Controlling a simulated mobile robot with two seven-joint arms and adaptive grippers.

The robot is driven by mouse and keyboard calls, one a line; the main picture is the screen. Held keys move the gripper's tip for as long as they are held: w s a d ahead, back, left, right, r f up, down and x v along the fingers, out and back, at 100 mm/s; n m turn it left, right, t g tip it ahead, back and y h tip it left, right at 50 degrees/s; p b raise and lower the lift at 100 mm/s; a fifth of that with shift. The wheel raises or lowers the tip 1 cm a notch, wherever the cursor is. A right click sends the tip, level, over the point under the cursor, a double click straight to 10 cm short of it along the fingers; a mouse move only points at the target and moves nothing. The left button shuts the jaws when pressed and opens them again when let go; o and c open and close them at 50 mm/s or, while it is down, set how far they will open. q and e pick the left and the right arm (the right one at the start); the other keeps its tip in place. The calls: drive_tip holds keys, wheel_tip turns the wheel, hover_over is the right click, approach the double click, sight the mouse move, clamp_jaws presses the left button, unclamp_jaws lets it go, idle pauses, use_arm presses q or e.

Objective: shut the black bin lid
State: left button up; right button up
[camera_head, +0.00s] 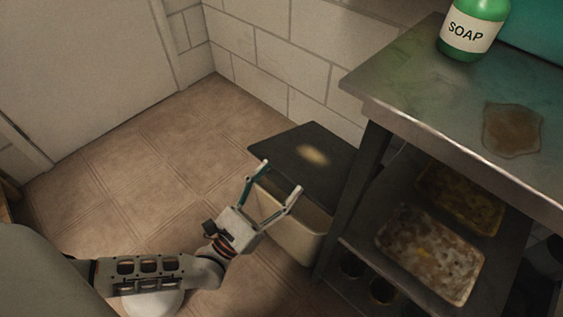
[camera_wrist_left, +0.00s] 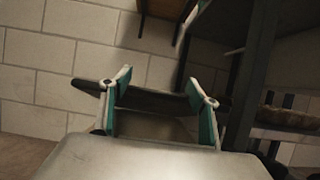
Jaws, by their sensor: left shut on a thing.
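The black bin lid (camera_head: 318,146) lies roughly flat over the pale bin (camera_head: 306,238), beside the metal rack. The frames do not clearly show whether it is fully down on the rim. My left gripper (camera_head: 282,178) is at the lid's near edge, its two fingers spread apart along it. In the left wrist view the lid shows as a dark strip (camera_wrist_left: 153,100) between and behind the fingers (camera_wrist_left: 157,82). The gripper is shut on the lid, though the contact is hard to see. My right gripper is in neither view.
A metal rack (camera_head: 415,88) stands right of the bin, its leg close to the lid. It carries a green soap bottle (camera_head: 470,30) on top and trays (camera_head: 430,256) below. A block wall (camera_head: 285,65) is behind. Tiled floor (camera_head: 130,190) is clear at left.

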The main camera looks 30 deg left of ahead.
use_arm(q)
drive_tip(key=f, duration=0.1)
drive_tip(key=s+f+t, duration=0.1)
drive_tip(key=f, duration=0.1)
drive_tip(key=shift+a+f, duration=0.1)
drive_tip(key=shift+f, duration=0.05)
drive_tip(key=shift+s+a+f+t+h, duration=0.2)
drive_tip(key=shift+f+t, duration=0.3)
drive_tip(key=shift+f, duration=0.75)
drive_tip(key=shift+s+d+f+t+h, duration=0.1)
drive_tip(key=shift+s+f+t, duration=0.3)
drive_tip(key=shift+f, duration=0.8)
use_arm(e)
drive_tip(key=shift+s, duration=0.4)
use_arm(q)
drive_tip(key=shift+w, duration=0.1)
drive_tip(key=o, duration=1.6)
drive_tip(key=shift+f, duration=0.1)
drive_tip(key=shift+o, duration=0.2)
drive_tip(key=shift+f, duration=0.1)
drive_tip(key=v, duration=0.7)
drive_tip(key=shift+f, duration=0.15)
